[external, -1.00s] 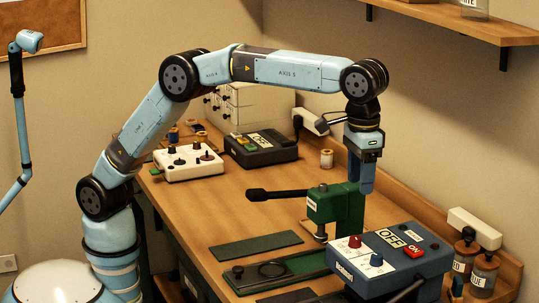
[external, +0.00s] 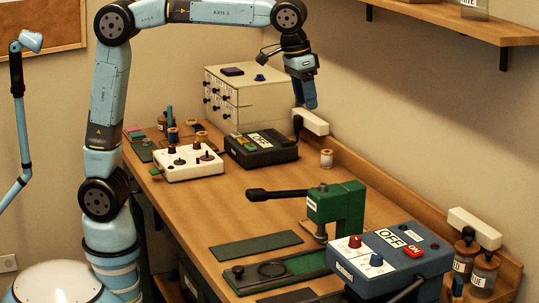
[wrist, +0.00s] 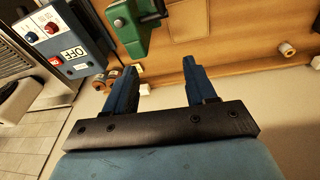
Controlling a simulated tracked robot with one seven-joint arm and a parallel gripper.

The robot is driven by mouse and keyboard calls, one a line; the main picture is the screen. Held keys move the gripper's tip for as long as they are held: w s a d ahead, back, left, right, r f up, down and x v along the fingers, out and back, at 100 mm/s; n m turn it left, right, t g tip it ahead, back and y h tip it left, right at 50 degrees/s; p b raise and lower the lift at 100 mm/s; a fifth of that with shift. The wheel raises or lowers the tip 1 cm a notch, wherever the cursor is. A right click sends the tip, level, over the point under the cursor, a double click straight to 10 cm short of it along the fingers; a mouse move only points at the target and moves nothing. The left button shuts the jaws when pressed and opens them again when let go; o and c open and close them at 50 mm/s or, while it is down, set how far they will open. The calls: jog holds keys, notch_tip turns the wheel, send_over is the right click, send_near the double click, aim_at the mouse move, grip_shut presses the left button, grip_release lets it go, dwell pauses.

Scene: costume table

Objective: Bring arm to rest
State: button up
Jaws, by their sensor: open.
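My gripper (external: 308,93) hangs from my raised arm in the external view, above the back right part of the workbench (external: 240,200). In the wrist view my gripper (wrist: 157,75) has its two blue fingers spread apart, with nothing between them. It is well clear of the bench and touches nothing.
A green press (external: 338,208) and a blue control box (external: 390,260) reading OFF stand at the front right. A black box (external: 261,150), a white knob box (external: 188,163) and a white drawer cabinet (external: 250,98) stand farther back. A wooden shelf (external: 460,20) juts from the wall.

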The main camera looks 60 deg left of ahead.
jog(key=s+a+f+t, duration=0.1)
jog(key=s+a, duration=0.4)
jog(key=a, duration=0.5)
jog(key=s+a+f+t, duration=0.15)
jog(key=s+a, duration=0.35)
jog(key=a, duration=0.6)
jog(key=s+a+f+n+t+y, duration=0.1)
jog(key=s+a+f, duration=0.9)
jog(key=s, duration=0.3)
jog(key=shift+s+a+f, duration=0.3)
jog(key=shift+a+f, duration=0.05)
dwell(0.4)
